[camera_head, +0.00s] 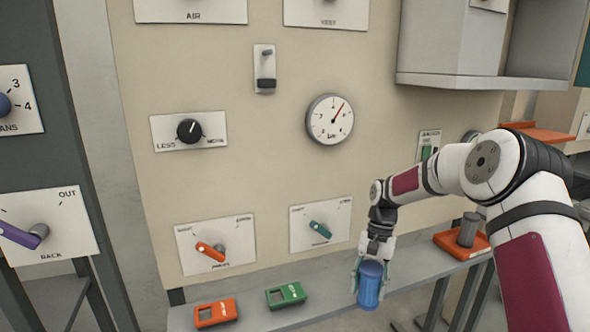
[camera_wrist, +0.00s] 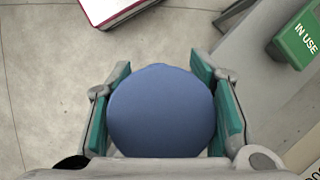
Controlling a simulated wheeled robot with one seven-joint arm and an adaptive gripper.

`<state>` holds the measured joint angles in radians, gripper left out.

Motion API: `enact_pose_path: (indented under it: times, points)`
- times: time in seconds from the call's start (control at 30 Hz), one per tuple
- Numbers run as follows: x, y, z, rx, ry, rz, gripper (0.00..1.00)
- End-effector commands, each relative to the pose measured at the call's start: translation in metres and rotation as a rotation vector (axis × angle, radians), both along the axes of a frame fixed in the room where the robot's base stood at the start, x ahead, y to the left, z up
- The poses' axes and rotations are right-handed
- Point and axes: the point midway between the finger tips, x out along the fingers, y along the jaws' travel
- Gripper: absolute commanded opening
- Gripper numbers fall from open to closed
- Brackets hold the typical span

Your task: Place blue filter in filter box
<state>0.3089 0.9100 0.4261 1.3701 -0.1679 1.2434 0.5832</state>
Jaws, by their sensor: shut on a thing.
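The blue filter (camera_head: 369,288) is a blue cylinder, held upright between the fingers of my gripper (camera_head: 371,266). In the wrist view the filter's round blue top (camera_wrist: 160,112) fills the space between the green finger pads of my gripper (camera_wrist: 165,105). The filter is at the shelf's front edge in the head view; in the wrist view floor shows beside it and the shelf lies to the right. A green box (camera_head: 285,295) and an orange box (camera_head: 216,313) with dark openings sit on the shelf to the left. I cannot tell which container is the filter box.
The grey shelf (camera_head: 335,286) runs below a beige panel with knobs and a gauge (camera_head: 330,119). An orange tray (camera_head: 452,243) with a grey cylinder (camera_head: 468,229) stands on the shelf at right. The green box in the wrist view (camera_wrist: 300,35) reads "IN USE".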

Motion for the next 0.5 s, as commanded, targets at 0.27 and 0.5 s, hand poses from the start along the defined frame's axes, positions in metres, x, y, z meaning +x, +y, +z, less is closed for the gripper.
enact_pose_path:
  times: [0.27, 0.5]
  points:
    - [-0.021, -0.001, -0.014, 0.002, 0.02, 0.409, 0.15]
    - [-0.024, -0.003, -0.016, 0.005, 0.025, 0.489, 0.15]
